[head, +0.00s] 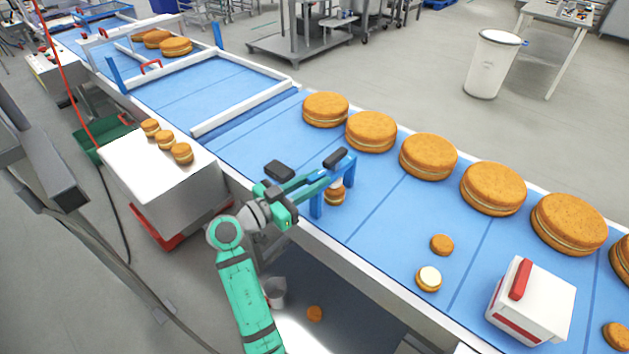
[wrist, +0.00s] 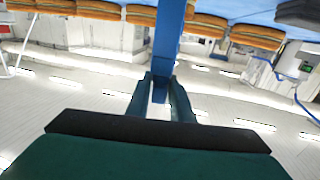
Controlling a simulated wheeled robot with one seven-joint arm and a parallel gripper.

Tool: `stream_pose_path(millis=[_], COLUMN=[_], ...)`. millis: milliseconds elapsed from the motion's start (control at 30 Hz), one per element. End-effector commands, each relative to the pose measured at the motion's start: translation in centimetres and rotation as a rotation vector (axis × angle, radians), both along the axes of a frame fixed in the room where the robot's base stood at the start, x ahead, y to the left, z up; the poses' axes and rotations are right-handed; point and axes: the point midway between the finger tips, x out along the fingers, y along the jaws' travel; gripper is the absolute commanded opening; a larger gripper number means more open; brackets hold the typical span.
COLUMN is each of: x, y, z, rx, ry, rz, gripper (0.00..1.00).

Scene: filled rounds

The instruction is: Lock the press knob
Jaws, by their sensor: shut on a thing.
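A small blue press frame (head: 346,167) stands at the near edge of the blue conveyor belt. A black bar-shaped piece (head: 336,158) is on its top; I cannot tell whether this is the knob. A white part shows under the frame, just above a small sandwich cake (head: 335,198). My gripper (head: 325,182) reaches in from the left at the frame. In the wrist view its two teal fingers close on a blue post (wrist: 168,35), with the post between the fingertips. The gripper hides part of the press.
Large round cakes (head: 371,132) line the belt's far side. Small rounds (head: 442,244) and a white box with a red handle (head: 530,302) are on the right. A white stand (head: 165,185) with small cakes is at left. An orange round (head: 315,313) lies on the floor.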

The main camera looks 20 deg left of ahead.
Motion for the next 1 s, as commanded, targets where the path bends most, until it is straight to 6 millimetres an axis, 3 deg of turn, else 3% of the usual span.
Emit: stream_pose_path(millis=[467,500,567,1000], x=[0.0,0.0,0.0,-1.0], y=[0.0,0.0,0.0,0.8], z=[0.0,0.0,0.0,0.0], rx=[0.0,0.001,0.0,0.0], ry=[-0.001,-0.002,-0.001,-0.001], rz=[-0.084,-0.084,-0.084,-0.08], gripper=[0.0,0.25,0.34,0.34])
